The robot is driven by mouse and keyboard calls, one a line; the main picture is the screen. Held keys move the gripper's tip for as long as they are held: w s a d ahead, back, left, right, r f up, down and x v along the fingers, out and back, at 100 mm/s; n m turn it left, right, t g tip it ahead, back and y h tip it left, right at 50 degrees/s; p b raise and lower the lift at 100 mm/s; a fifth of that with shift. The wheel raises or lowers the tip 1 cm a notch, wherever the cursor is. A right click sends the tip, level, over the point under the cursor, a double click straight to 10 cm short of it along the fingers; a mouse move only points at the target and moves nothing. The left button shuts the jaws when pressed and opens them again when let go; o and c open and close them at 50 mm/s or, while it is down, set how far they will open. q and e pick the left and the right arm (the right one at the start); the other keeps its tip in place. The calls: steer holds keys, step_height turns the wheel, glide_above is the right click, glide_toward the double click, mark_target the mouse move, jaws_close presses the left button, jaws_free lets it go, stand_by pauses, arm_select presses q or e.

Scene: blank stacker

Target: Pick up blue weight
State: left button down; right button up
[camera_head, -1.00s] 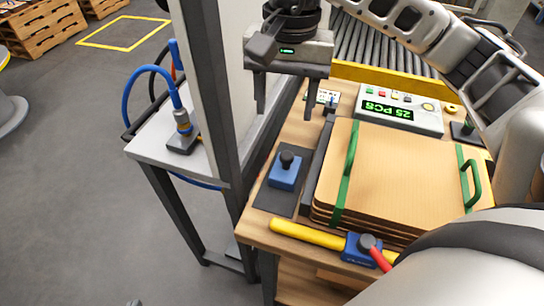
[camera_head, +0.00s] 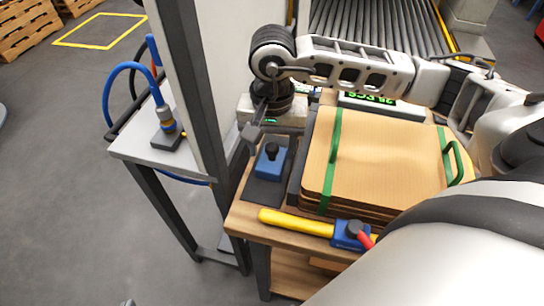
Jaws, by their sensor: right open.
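The blue weight (camera_head: 270,163) is a small block with a black knob on top. It sits on a dark mat (camera_head: 262,191) at the left side of the wooden workbench (camera_head: 246,222). My right gripper (camera_head: 268,138) is open and empty, pointing down just behind and above the weight's knob in the picture. I cannot tell whether it touches the knob. One finger shows left of the knob; the other is hard to make out. My left gripper is not in view.
Right of the mat is a stack of brown boards (camera_head: 375,155) with green straps. A yellow-handled tool with a blue body (camera_head: 300,223) lies along the front edge. A grey post (camera_head: 188,85) and side table (camera_head: 145,150) stand left. A counter display (camera_head: 368,101) is behind.

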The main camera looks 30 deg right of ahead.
step_height(320, 180, down, 2)
steer(key=shift+c, duration=0.4)
steer(key=c, duration=1)
steer(key=shift+r, duration=0.15)
jaws_close()
